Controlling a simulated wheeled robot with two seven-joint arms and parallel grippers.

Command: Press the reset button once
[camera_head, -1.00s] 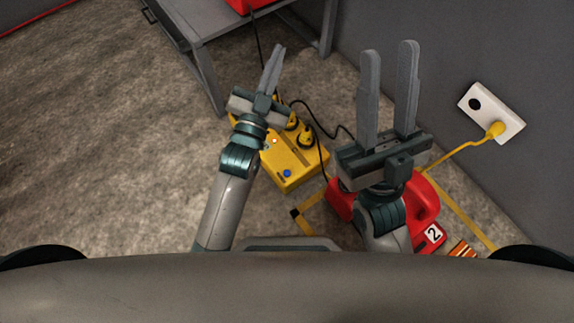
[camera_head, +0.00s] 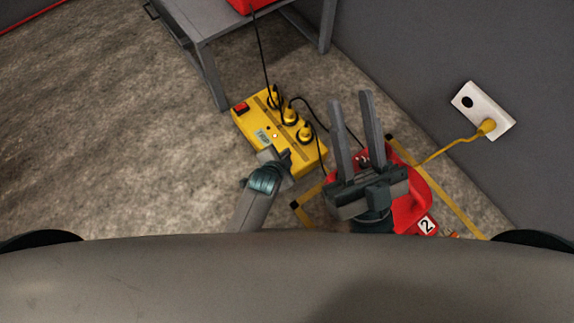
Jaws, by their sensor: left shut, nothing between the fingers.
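A yellow power box (camera_head: 309,166) lies on the floor. It has a red switch (camera_head: 241,107) at its far left end, a small grey display (camera_head: 262,137) and a small orange light (camera_head: 275,135). No button is clearly marked reset. My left gripper (camera_head: 282,158) is shut and empty, pointing down over the box's near end; I cannot tell whether it touches. It hides the spot where a round blue button showed earlier. My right gripper (camera_head: 352,100) is open and empty, above a red container.
The red container (camera_head: 408,213) numbered 2 stands right of the box inside yellow floor tape (camera_head: 455,203). A wall socket (camera_head: 483,110) holds a yellow plug. A grey metal table (camera_head: 207,70) stands behind. Floor at left is clear.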

